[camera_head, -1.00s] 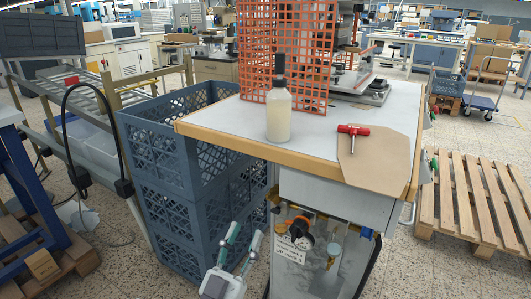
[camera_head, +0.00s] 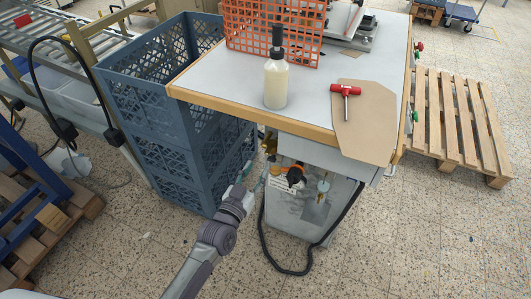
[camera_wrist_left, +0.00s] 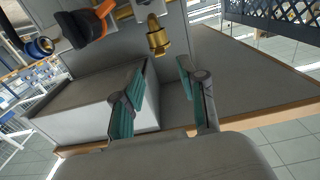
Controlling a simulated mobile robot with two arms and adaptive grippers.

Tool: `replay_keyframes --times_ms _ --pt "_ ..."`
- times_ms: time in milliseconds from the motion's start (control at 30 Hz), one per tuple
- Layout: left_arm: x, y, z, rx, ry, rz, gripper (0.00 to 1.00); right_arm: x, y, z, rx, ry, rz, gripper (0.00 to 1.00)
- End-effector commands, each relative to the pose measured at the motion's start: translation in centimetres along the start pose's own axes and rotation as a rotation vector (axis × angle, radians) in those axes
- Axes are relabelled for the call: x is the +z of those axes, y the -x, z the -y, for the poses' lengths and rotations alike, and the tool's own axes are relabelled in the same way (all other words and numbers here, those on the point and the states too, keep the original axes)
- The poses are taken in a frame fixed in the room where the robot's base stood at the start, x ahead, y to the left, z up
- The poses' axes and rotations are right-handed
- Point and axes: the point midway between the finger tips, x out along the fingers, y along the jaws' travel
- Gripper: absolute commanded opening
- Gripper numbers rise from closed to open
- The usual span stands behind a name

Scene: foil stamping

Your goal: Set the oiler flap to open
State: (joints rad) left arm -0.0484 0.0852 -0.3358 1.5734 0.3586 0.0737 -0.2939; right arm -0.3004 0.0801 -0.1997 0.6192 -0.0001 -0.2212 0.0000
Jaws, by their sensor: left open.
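I cannot tell which part is the oiler flap. My left gripper (camera_head: 254,175) is in front of the cabinet's left side, with its teal fingers pointing up at it. In the left wrist view my left gripper (camera_wrist_left: 162,66) is open and empty. A brass fitting (camera_wrist_left: 157,38) lies beyond its fingertips, apart from them. An orange and black part (camera_wrist_left: 90,24) is at upper left. My right gripper is not in view.
The table (camera_head: 225,75) above bears a bottle (camera_head: 276,82), a red-handled tool (camera_head: 345,89) and an orange grid (camera_head: 275,30). Stacked blue crates (camera_head: 160,110) stand close at left. A black hose (camera_head: 286,270) loops on the floor. A pallet (camera_head: 455,120) lies at right.

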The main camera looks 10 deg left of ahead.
Motion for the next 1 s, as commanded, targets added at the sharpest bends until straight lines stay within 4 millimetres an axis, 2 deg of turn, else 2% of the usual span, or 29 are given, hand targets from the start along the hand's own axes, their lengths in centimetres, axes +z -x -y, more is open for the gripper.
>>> replay_keyframes --times_ms 33,100,300,500,767,1000 --pt "-0.1 -1.3 0.0 0.0 0.001 -0.002 0.42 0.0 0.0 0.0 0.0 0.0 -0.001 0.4" --pt "-0.1 -2.7 0.0 0.0 0.001 -0.002 0.42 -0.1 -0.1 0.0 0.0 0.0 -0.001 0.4" --pt "0.0 -5.7 0.0 0.0 0.0 -0.001 0.42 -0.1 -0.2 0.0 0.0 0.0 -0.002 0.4" --pt "0.0 -6.9 0.0 0.0 0.001 0.0 0.42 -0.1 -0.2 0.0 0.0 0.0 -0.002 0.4" --pt "-0.1 -7.0 0.0 0.0 0.001 -0.001 0.42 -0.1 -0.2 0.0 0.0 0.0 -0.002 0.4" --pt "-0.1 -7.0 0.0 0.0 0.001 -0.001 0.03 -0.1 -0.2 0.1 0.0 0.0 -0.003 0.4"
